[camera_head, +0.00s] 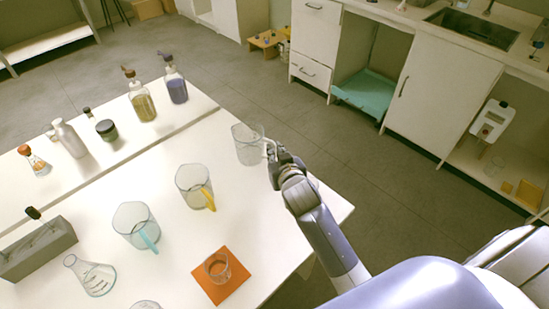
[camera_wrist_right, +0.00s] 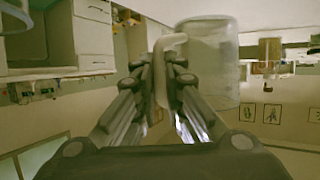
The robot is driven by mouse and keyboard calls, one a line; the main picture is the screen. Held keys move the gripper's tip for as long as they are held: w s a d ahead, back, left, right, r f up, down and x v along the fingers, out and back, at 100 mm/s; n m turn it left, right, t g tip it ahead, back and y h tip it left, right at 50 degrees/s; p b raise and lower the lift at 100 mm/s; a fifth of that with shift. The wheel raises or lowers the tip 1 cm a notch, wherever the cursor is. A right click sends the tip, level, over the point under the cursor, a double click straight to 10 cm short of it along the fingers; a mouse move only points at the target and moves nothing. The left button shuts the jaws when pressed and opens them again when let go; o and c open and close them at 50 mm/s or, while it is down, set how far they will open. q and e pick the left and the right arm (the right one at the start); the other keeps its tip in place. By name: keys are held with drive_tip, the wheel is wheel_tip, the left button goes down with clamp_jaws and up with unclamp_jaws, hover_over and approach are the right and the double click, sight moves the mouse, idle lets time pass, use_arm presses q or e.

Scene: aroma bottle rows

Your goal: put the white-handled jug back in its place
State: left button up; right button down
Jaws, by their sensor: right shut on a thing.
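The white-handled jug (camera_head: 247,146) is a clear jug near the right end of the white table in the head view. My right gripper (camera_head: 277,160) is shut on its white handle. In the right wrist view the jug (camera_wrist_right: 208,62) shows with its handle between the fingers of my right gripper (camera_wrist_right: 168,75). The jug looks upright in the head view; I cannot tell whether its base touches the table. A yellow-handled jug (camera_head: 190,183) and a blue-handled jug (camera_head: 133,222) stand in a line to its left. My left gripper is not in view.
An orange mat (camera_head: 208,290) with a small beaker (camera_head: 217,266) lies near the front edge. A flask (camera_head: 92,277) and a grey block (camera_head: 38,250) stand at the left. Several bottles, such as a yellow one (camera_head: 143,106), line the back strip. The table (camera_head: 285,215) is bare at right.

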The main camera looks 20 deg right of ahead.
drive_tip(key=shift+w+f, duration=0.25)
drive_tip(key=shift+f, duration=0.65)
drive_tip(key=shift+w+f, duration=0.2)
drive_tip(key=shift+f, duration=0.7)
drive_tip(key=shift+f, duration=0.15)
drive_tip(key=c, duration=1.7)
unclamp_jaws()
